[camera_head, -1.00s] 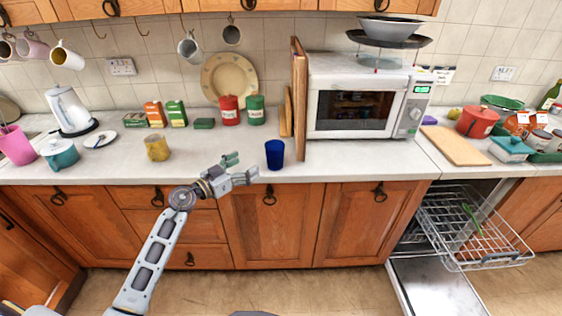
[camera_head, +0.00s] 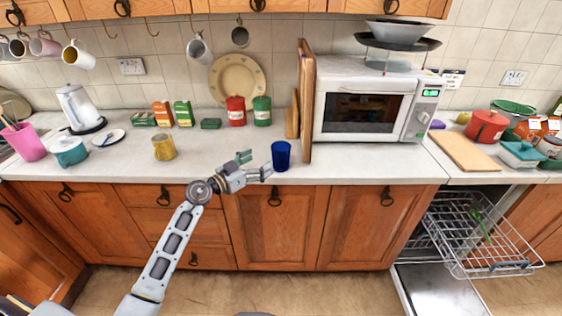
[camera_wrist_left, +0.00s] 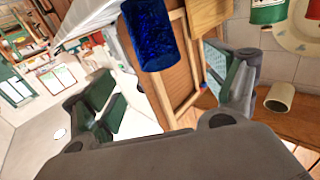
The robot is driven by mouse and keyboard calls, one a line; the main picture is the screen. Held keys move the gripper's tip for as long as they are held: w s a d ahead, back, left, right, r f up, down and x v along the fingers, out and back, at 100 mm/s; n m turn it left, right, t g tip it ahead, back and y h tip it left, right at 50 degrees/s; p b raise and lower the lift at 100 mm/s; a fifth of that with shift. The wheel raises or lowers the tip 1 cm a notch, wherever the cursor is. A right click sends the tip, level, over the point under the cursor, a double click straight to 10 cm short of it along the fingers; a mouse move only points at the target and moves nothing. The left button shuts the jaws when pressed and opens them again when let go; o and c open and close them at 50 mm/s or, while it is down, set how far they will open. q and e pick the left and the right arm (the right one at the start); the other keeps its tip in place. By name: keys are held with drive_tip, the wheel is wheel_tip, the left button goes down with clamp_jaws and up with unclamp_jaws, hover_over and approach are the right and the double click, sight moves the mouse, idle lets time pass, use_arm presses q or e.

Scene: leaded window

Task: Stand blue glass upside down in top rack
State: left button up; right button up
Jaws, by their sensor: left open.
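The blue glass (camera_head: 281,156) stands upright, mouth up, near the counter's front edge, left of the wooden board beside the microwave. My left gripper (camera_head: 257,165) is open and empty just left of the glass, its fingertips pointing at it. In the left wrist view the blue glass (camera_wrist_left: 152,38) shows beyond and between the spread fingers (camera_wrist_left: 165,92), apart from them. The top rack (camera_head: 480,230) is a wire rack pulled out from the dishwasher at lower right, with a green utensil (camera_head: 478,222) in it. My right gripper is out of view.
The upright wooden board (camera_head: 307,100) and microwave (camera_head: 365,108) stand right of the glass. A yellow mug (camera_head: 164,147) stands to the left. The red canister (camera_head: 236,111) and green canister (camera_head: 262,111) are behind. The dishwasher door (camera_head: 432,290) is open below the rack.

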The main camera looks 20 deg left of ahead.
sight(273, 154)
use_arm(q)
drive_tip(key=shift+x, duration=1.2)
drive_tip(key=shift+b+x, duration=0.3)
drive_tip(key=shift+x, duration=1.2)
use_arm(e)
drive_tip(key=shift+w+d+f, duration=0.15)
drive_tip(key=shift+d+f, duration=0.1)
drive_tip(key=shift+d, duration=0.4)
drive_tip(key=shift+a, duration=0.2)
